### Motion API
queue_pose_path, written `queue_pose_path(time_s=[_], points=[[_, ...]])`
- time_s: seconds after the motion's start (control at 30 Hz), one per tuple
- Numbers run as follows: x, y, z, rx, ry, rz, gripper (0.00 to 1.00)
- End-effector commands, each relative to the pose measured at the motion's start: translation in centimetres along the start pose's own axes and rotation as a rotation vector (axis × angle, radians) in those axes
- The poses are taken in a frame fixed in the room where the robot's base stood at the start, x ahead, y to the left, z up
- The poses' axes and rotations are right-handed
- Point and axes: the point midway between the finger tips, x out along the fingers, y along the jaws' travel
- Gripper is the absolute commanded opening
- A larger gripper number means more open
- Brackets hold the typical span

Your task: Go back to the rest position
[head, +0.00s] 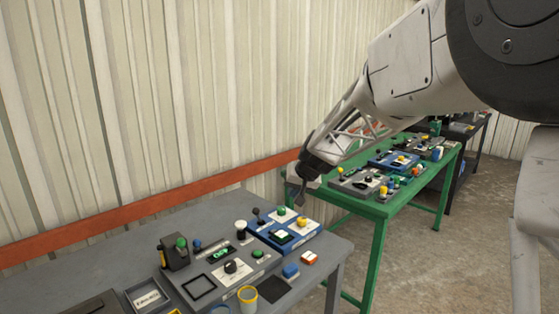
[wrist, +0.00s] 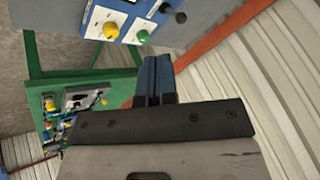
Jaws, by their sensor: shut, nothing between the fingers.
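My gripper (head: 300,196) hangs at the end of my arm in the head view, pointing down, above and beyond the back right corner of the grey table (head: 330,250). Its fingers are shut with nothing between them, and it touches nothing that I can see. In the wrist view the dark shut fingers (wrist: 154,78) stand in the middle. Beyond them are the blue panel's yellow knob (wrist: 111,30) and green knob (wrist: 143,36). The blue panel (head: 258,229) lies on the grey table, to the lower left of my gripper in the head view.
A grey control box (head: 208,290) with knobs and a lit display is on the grey table. Small coloured blocks, including a blue one (head: 290,271), and a yellow cup (head: 247,297) are near it. A green table (head: 378,212) with more panels stands behind. A corrugated wall (head: 220,90) runs along the back.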

Motion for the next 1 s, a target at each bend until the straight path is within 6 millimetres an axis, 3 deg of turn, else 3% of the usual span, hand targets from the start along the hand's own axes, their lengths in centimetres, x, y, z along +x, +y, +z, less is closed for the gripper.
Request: queue_pose_path(time_s=[0.1,0.5,1.0], points=[[-3.3,0.3,2.8,-0.005,-0.017,0.02,0.0],[-12.0,1.7,13.0,-0.012,-0.08,0.101,0.0],[-19.9,4.2,27.5,-0.002,-0.152,0.23,0.0]])
